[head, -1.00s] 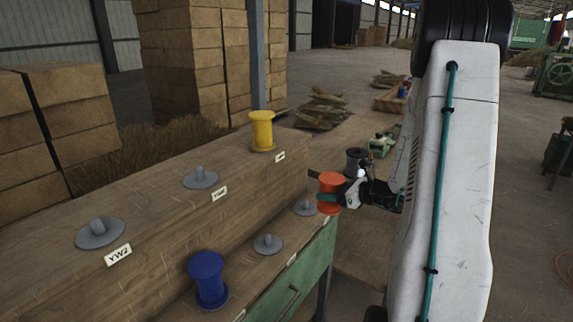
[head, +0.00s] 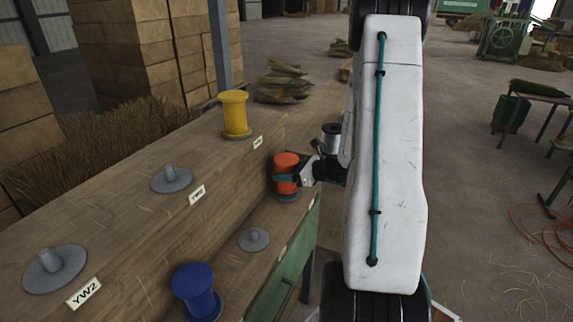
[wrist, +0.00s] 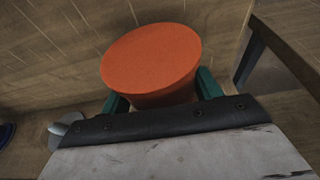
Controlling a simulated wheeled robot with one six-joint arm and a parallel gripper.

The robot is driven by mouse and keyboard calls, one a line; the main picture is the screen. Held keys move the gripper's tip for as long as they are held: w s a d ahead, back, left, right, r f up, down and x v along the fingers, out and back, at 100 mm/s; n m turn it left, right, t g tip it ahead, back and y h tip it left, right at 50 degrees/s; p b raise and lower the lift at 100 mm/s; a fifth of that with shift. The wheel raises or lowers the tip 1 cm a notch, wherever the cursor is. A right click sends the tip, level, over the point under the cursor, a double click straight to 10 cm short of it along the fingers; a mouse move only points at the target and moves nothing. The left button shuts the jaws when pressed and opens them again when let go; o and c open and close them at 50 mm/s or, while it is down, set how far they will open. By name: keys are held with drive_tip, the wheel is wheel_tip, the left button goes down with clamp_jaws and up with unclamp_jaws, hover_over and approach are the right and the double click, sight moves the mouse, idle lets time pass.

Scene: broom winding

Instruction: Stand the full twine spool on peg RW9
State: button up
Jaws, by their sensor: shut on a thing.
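An orange-red spool (head: 286,160) is held upright in my gripper (head: 288,179); its round top also shows in the wrist view (wrist: 150,57). The teal fingers are shut on it from either side. The spool is over the far grey peg base (head: 287,197) on the lower step of the wooden stand. Its bottom is close above or on that base; I cannot tell which, and the peg itself is hidden. No label reading RW9 is legible in these views.
A blue spool (head: 197,291) stands nearer on the lower step, with an empty peg (head: 254,239) between. The upper step holds a yellow spool (head: 235,114) and two empty pegs (head: 171,179), (head: 55,268); the nearest is labelled YW2. The stand's riser is close beside the held spool.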

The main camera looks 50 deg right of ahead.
drive_tip(key=shift+f, duration=0.75)
drive_tip(key=shift+s+d+f, duration=0.1)
drive_tip(key=shift+f, duration=0.45)
idle(0.9)
drive_tip(key=o, duration=0.7)
drive_tip(key=shift+s, duration=0.1)
drive_tip(key=v, duration=1.1)
idle(0.6)
